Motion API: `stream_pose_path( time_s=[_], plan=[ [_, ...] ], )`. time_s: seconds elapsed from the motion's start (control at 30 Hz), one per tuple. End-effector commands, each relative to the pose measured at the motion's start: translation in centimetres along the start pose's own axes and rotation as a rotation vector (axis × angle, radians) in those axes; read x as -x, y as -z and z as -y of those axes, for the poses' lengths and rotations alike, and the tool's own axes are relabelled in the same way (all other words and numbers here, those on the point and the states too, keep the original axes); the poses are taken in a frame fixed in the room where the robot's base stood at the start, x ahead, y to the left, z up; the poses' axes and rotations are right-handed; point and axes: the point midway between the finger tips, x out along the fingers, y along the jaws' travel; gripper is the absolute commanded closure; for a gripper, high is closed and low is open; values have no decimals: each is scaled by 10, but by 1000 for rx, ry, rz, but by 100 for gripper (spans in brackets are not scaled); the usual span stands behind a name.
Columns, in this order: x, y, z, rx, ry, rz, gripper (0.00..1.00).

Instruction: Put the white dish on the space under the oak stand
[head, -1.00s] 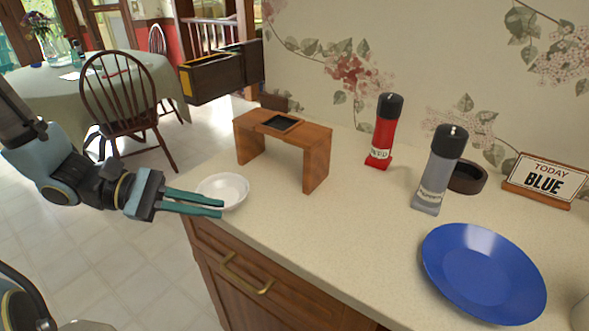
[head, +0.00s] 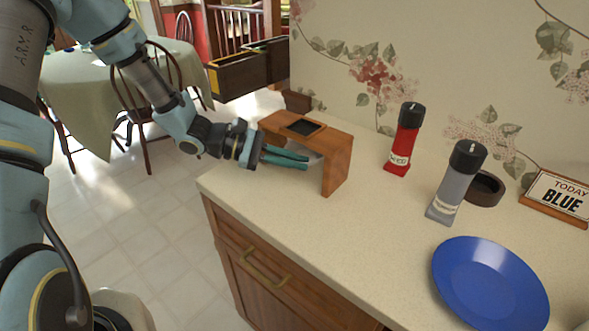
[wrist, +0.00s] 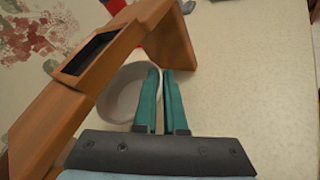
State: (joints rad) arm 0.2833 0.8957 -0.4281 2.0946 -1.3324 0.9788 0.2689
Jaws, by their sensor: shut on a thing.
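The oak stand (head: 338,165) is a wooden bridge shape on the counter, with a dark inset in its top; it fills the left of the wrist view (wrist: 172,40). The white dish (wrist: 122,92) is a round bowl under the stand's top, partly hidden by the stand and my fingers. In the head view only a sliver of the dish (head: 314,158) shows. My gripper (head: 307,162) reaches into the opening from the left. In the wrist view its green fingers (wrist: 160,75) are close together over the dish's near side, shut on its rim.
A red bottle (head: 404,140) and a grey bottle (head: 457,180) stand right of the stand. A dark round bowl (head: 486,188), a sign (head: 557,196) and a blue plate (head: 490,282) are farther right. The counter in front of the stand is clear.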

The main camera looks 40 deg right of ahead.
Motion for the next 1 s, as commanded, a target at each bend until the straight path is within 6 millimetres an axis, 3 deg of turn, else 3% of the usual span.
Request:
stream_pose_path(
  time_s=[0.23,0.63,0.67,0.9,1.0],
  plan=[
    [-7,23,16,7,1,0,100],
    [-9,30,20,4,0,-1,100],
    [-9,30,20,4,0,-1,90],
    [-9,29,20,4,1,-1,63],
    [-9,28,20,4,1,-1,60]
  ],
)
